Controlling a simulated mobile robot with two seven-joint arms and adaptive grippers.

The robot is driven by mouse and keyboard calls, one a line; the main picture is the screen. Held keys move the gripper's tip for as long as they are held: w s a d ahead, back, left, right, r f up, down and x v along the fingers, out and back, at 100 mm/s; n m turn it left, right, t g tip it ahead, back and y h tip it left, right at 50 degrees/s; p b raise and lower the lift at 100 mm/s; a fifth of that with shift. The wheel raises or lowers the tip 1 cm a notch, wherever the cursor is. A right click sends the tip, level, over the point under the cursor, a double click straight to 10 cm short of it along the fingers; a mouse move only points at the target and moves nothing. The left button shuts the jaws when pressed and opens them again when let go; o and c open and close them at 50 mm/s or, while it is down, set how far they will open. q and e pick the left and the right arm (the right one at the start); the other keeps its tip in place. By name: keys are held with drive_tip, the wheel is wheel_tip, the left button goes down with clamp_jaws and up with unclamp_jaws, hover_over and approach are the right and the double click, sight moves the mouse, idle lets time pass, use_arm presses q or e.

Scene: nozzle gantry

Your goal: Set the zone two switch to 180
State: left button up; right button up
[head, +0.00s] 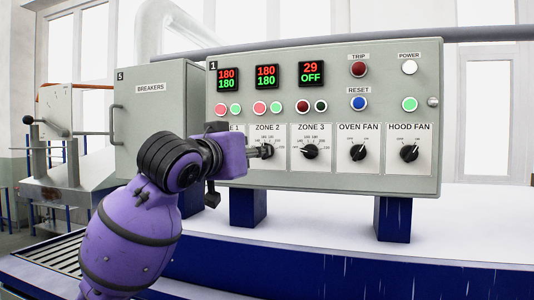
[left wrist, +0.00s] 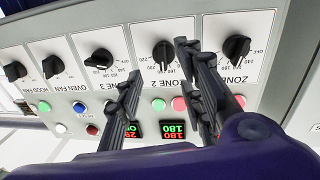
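The zone 2 switch (left wrist: 163,55) is a black rotary knob on a white dial plate. The zone 2 display (head: 266,76) reads 180 in red over 180 in green. In the left wrist view, which shows the panel upside down, my left gripper (left wrist: 157,62) is open. The knob appears between its fingertips, closer to the right-hand finger; I see no clear contact. My right gripper is in neither view.
The grey control panel (head: 430,120) also carries the zone 3 (head: 310,152), oven fan (head: 358,152) and hood fan (head: 409,153) knobs. The zone 1 knob (left wrist: 237,47) is close beside the right-hand finger. A breakers cabinet (head: 150,120) stands left of the panel.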

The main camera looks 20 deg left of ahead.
use_arm(q)
drive_tip(key=w+d, duration=0.1)
drive_tip(key=w, duration=0.5)
drive_tip(key=shift+w, duration=0.25)
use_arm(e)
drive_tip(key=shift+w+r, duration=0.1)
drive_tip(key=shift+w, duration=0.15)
use_arm(q)
drive_tip(key=shift+f, duration=0.1)
clamp_jaws()
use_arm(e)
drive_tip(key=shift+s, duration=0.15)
